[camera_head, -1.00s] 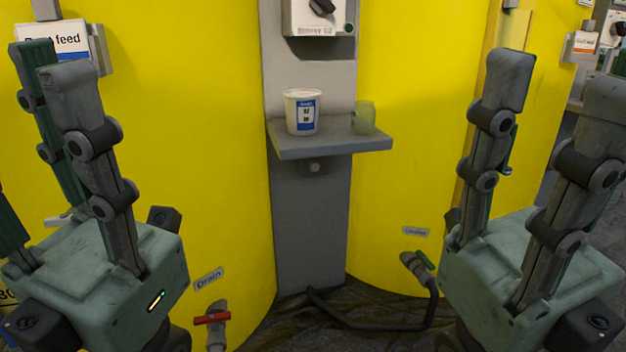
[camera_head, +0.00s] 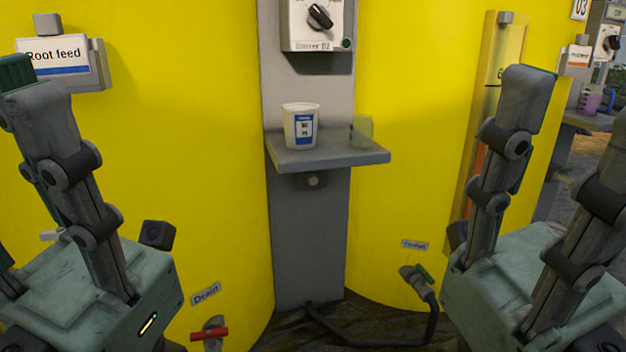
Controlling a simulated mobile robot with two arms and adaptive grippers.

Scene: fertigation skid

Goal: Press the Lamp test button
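No button labelled Lamp test can be read in this view. A small green round button or lamp (camera_head: 346,43) is at the lower right of the white control box (camera_head: 318,22), which has a black rotary knob and a label that seems to read "Stirrer 02". My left gripper (camera_head: 22,84) is open and empty at the left edge, well away from both. My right gripper (camera_head: 574,105) is open and empty at the right, partly cut off by the frame.
A white cup with a blue label (camera_head: 301,126) and a translucent greenish cup (camera_head: 362,130) stand on the grey shelf (camera_head: 330,160). Yellow tanks (camera_head: 180,130) flank the grey column. A red-handled drain valve (camera_head: 209,334) and a black hose (camera_head: 370,340) are low down. The space before the column is clear.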

